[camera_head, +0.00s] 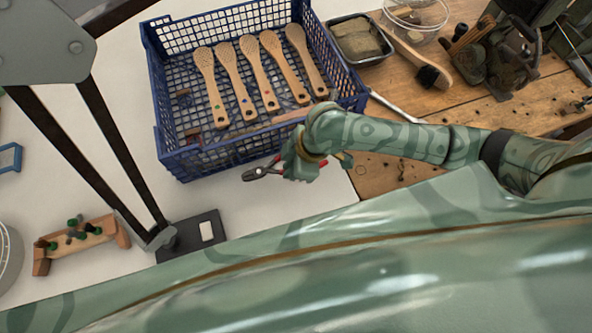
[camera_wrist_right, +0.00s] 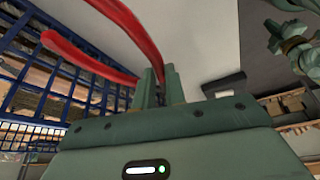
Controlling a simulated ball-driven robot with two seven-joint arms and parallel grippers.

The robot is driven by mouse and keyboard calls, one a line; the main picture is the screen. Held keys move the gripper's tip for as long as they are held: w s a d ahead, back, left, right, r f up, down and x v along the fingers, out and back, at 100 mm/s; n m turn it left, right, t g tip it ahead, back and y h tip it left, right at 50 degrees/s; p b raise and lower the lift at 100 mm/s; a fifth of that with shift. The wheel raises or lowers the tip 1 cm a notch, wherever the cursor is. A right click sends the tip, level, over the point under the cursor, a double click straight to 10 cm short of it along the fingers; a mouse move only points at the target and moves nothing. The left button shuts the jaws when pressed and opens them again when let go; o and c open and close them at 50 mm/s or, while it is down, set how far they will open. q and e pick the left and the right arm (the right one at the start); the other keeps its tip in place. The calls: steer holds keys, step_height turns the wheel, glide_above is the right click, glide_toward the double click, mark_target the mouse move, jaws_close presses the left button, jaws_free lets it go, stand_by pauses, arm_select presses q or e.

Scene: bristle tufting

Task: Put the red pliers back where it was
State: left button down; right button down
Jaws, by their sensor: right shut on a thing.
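The red pliers (camera_head: 262,171) show a dark metal head pointing left, and their red handles (camera_wrist_right: 95,58) show large in the right wrist view. My right gripper (camera_head: 297,165) is shut on the pliers and hides their middle. It is beside the front of the blue basket, over the white table near the wooden bench. In the right wrist view the two green fingers (camera_wrist_right: 158,86) close around the pliers. I cannot tell whether the pliers touch the table. My left gripper is not in the head view.
The blue basket (camera_head: 225,163) holds several wooden brushes (camera_head: 238,82). A black tray (camera_head: 359,40), a brush with dark bristles (camera_head: 418,62) and a clear bowl (camera_head: 415,14) are on the wooden bench (camera_head: 455,95). A wooden rack (camera_head: 80,243) and a dark lamp base (camera_head: 190,236) stand left. White table between is clear.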

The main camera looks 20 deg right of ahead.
steer(key=shift+w+d+f, duration=0.15)
steer(key=shift+d+f, duration=0.1)
steer(key=shift+f, duration=0.1)
steer(key=f+b, duration=0.1)
steer(key=d+f, duration=0.1)
steer(key=f, duration=0.1)
steer(key=f+b, duration=0.1)
steer(key=shift+w+d+f+b, duration=0.15)
steer(key=shift+w+f+b, duration=0.1)
steer(key=shift+f+b, duration=0.1)
steer(key=shift+r, duration=0.1)
steer(key=c, duration=1.5)
jaws_free()
steer(key=shift+o, duration=0.2)
